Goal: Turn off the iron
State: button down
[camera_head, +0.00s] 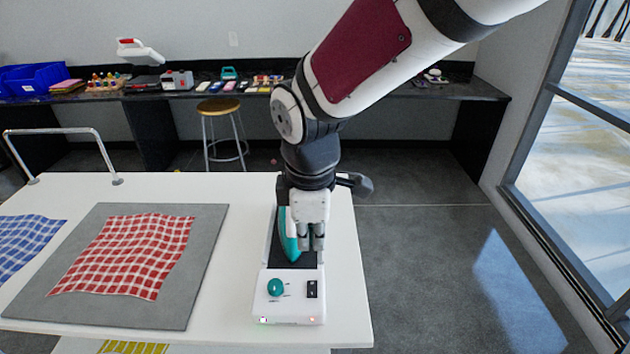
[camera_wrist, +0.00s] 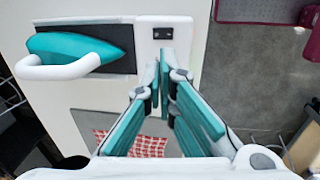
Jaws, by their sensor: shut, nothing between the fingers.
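The iron (camera_head: 289,240) is teal with a white handle and lies on the black plate of a white station at the table's right. In the wrist view the iron (camera_wrist: 75,47) is at the upper left. The station's front panel (camera_head: 291,306) has a teal knob (camera_head: 275,287), a black rocker switch (camera_head: 312,289), and small greenish and reddish lights on its front edge. The switch (camera_wrist: 163,33) also appears beyond my fingertips in the wrist view. My gripper (camera_head: 311,248) is shut and empty, pointing down above the black plate, behind the switch. It partly hides the iron.
A grey mat (camera_head: 205,245) with a red checked cloth (camera_head: 130,255) lies to the left. A blue checked cloth (camera_head: 25,245) is at the left edge. A metal rail (camera_head: 55,131) stands at the back left. White tabletop is bare between mat and station.

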aim_at(312, 286)
jog(key=shift+f, duration=0.15)
jog(key=f, duration=0.4)
jog(key=w+f, duration=0.1)
jog(key=f, duration=0.8)
jog(key=shift+w+f, duration=0.35)
